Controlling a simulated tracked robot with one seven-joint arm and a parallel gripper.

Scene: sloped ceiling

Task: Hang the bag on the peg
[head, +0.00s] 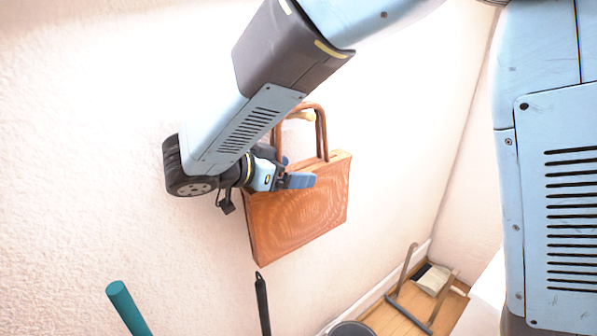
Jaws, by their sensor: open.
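The brown bag (300,215) is against the pale wall, slightly tilted in the picture, with its face and top edge showing. Its brown handle (319,125) arches up over a light wooden peg (301,117), and the handle's top appears to rest on it. My gripper (300,180) is open in front of the upper left part of the bag, with its blue fingertips pointing right. The fingers overlap the bag in the picture; I cannot tell whether they touch it. My arm and gripper hide the bag's upper left corner and part of the handle's left side.
A teal pole (127,307) and a thin black rod (262,302) rise from below. A dark round object (350,328) is at the bottom edge. A grey frame (408,312) and a pale item (433,279) are on the wooden floor. The wall left of the bag is bare.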

